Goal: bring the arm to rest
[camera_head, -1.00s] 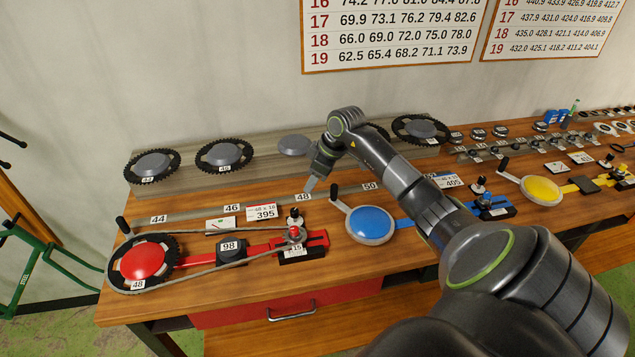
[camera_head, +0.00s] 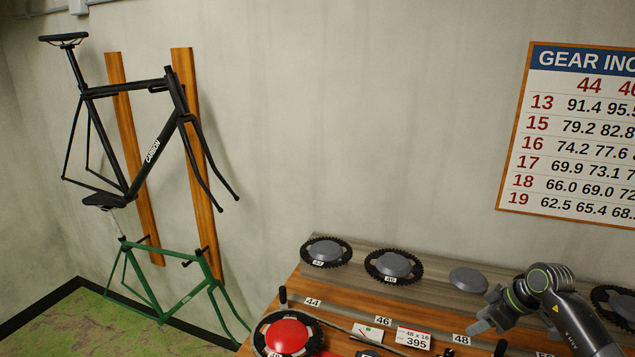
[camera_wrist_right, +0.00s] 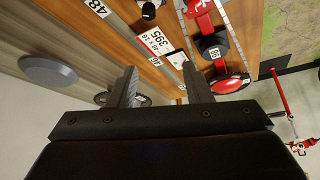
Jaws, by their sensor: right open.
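My right arm comes in at the lower right of the head view. Its gripper (camera_head: 484,318) is over the workbench near the "48" label and points left. In the right wrist view the two fingers (camera_wrist_right: 162,88) stand apart with nothing held between them. Beyond the fingertips lie the "395" card (camera_wrist_right: 154,41), a red round hub (camera_wrist_right: 231,84) and a dark chainring (camera_wrist_right: 103,99), none held. My left gripper is in neither view.
The workbench (camera_head: 345,308) carries chainrings (camera_head: 393,265), a bare grey disc (camera_head: 468,281) and a red hub (camera_head: 286,336). A black frame (camera_head: 150,150) and a green frame (camera_head: 180,300) are at the left wall. A gear chart (camera_head: 570,130) hangs at right.

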